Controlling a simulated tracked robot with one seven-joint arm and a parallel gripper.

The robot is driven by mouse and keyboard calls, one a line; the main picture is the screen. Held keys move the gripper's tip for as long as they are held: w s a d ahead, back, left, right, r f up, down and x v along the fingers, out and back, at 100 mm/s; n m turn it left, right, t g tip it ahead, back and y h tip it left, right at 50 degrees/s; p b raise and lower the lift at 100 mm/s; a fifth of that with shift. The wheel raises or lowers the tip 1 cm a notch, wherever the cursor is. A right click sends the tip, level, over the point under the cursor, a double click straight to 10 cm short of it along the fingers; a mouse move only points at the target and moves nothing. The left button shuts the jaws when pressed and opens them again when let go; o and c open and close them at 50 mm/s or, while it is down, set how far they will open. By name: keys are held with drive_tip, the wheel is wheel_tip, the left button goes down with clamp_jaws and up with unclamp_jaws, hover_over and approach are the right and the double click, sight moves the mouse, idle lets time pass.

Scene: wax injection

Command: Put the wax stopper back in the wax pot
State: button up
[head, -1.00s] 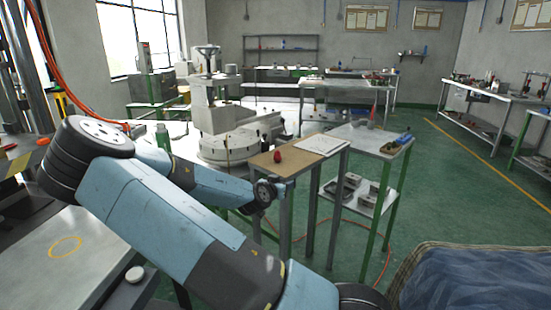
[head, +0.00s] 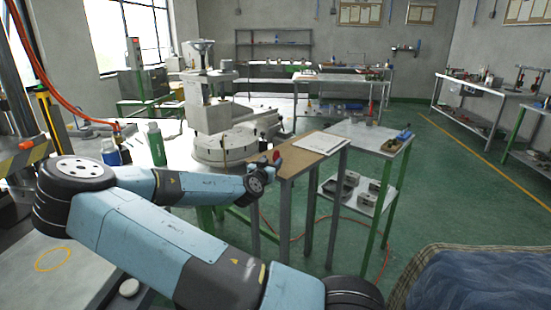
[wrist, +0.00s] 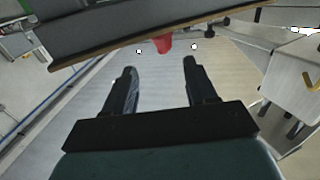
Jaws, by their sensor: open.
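A small red object (head: 276,155), possibly the wax stopper, is at the brown-topped table (head: 290,166). In the wrist view the red object (wrist: 165,44) is just beyond my fingertips, roughly centred between them, against the dark panel edge. My gripper (wrist: 160,68) is open, with nothing between its fingers. In the head view my gripper (head: 264,162) is small and dark, close to the red object and partly covering it. I cannot make out the wax pot for certain in either view.
A white sheet (head: 323,142) lies on the brown-topped table. A green-legged metal table (head: 368,132) stands beside it. A large grey machine (head: 222,145) stands behind. A green bottle (head: 156,143) and a blue bottle (head: 111,152) are at left. Green floor is open at right.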

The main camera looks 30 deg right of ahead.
sight(276, 153)
drive_tip(key=x, duration=1.1)
drive_tip(key=shift+w+a, duration=0.2)
drive_tip(key=shift+a, duration=0.1)
drive_tip(key=shift+c, duration=0.2)
drive_tip(key=shift+r, duration=0.1)
drive_tip(key=c, duration=1)
drive_tip(key=shift+r, duration=0.1)
